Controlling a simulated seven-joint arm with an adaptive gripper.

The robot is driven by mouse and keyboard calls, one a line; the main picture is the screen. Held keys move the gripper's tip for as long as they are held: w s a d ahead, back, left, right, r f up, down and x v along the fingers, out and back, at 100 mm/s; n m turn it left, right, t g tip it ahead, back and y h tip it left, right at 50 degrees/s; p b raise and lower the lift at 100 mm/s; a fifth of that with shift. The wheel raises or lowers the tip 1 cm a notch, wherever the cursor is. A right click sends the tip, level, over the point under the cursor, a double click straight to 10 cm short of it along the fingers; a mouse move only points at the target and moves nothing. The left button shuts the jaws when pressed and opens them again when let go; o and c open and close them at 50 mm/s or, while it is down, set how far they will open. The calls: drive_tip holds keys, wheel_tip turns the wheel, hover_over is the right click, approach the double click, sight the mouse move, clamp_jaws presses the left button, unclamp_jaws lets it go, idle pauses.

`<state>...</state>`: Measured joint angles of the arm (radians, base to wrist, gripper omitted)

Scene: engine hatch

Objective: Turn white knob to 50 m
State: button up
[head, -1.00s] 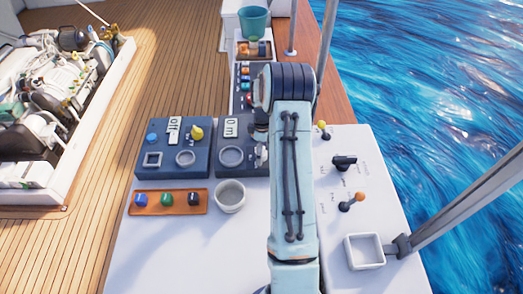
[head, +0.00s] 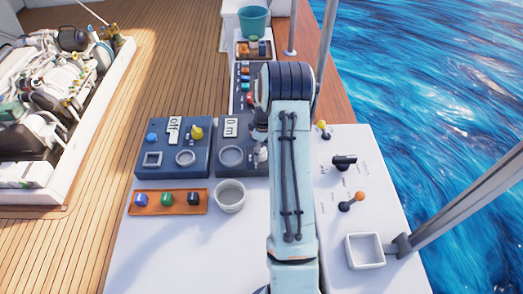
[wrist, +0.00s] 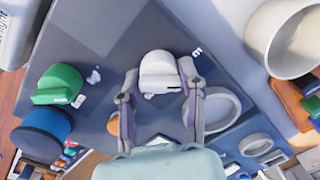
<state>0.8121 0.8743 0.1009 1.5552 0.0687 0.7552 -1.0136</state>
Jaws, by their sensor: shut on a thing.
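The white knob (wrist: 158,70) sits on the dark panel in the wrist view, between the two fingers of my gripper (wrist: 160,76). The fingers are shut on the knob's sides. In the head view the knob (head: 263,154) shows only as a small pale part at the left edge of my arm, which hides the rest. The small display (head: 231,127) on the same dark panel (head: 226,170) reads 0 m.
Left of that panel is another dark panel (head: 172,170) with a yellow knob (head: 197,133) and an "off" display. In the wrist view, a green knob (wrist: 57,84) and a blue knob (wrist: 42,131) stand nearby. A white cup (head: 230,197) stands in front.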

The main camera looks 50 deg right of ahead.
drive_tip(key=m, duration=0.5)
drive_tip(key=shift+d+m, duration=0.1)
drive_tip(key=shift+m, duration=0.2)
drive_tip(key=m, duration=0.4)
drive_tip(key=shift+m+t, duration=0.3)
drive_tip(key=m, duration=0.5)
drive_tip(key=shift+s, duration=0.1)
drive_tip(key=m, duration=0.5)
drive_tip(key=shift+h, duration=0.3)
drive_tip(key=shift+s, duration=0.1)
drive_tip(key=o, duration=1.1)
